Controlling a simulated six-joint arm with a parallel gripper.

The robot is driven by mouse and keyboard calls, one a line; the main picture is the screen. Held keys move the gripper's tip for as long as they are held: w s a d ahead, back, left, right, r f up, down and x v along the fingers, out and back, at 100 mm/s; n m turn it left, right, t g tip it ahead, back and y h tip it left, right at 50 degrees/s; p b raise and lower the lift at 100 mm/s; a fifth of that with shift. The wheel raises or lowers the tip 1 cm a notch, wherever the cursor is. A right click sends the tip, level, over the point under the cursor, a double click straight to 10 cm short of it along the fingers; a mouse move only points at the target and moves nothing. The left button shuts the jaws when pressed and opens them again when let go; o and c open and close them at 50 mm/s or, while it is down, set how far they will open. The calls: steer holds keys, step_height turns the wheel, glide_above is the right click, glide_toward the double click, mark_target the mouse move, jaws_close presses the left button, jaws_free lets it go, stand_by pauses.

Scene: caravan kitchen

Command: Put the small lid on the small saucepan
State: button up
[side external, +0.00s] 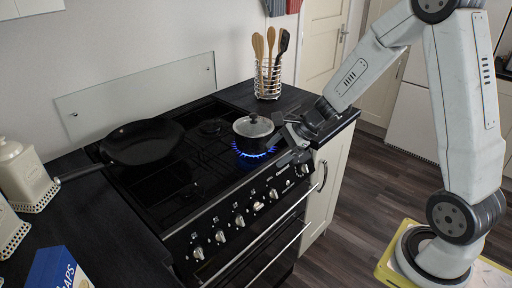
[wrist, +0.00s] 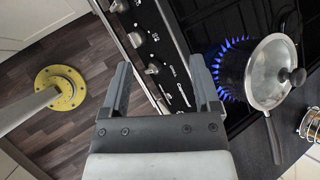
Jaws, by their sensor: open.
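The small saucepan (side external: 255,143) is dark and stands on the lit right front burner of the cooker. The small lid (side external: 253,125), silvery with a black knob, lies on top of it and looks level, covering its opening. In the wrist view the lid (wrist: 272,72) shows at the right, with the saucepan's handle (wrist: 272,138) reaching down past it. My gripper (side external: 288,146) is beside the saucepan on its right, near the cooker's front corner. In the wrist view my gripper's fingers (wrist: 160,66) are apart with nothing between them, clear of the lid.
Blue flames (side external: 240,152) burn under the saucepan. A frying pan (side external: 142,142) sits on the left of the hob. A wire holder of wooden utensils (side external: 268,82) stands on the counter behind the saucepan. Knobs (side external: 239,220) line the cooker's front. Cream canisters (side external: 22,172) stand at far left.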

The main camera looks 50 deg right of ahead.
steer(key=s+a+n+g+h, duration=0.1)
steer(key=s+a+n+h, duration=0.1)
steer(key=s+n, duration=0.4)
steer(key=s+a+n+g+h, duration=0.2)
steer(key=s+n, duration=0.5)
steer(key=n, duration=0.8)
steer(key=shift+s+a+f+h, duration=0.2)
steer(key=shift+a+f+h, duration=0.1)
steer(key=shift+a+h, duration=0.4)
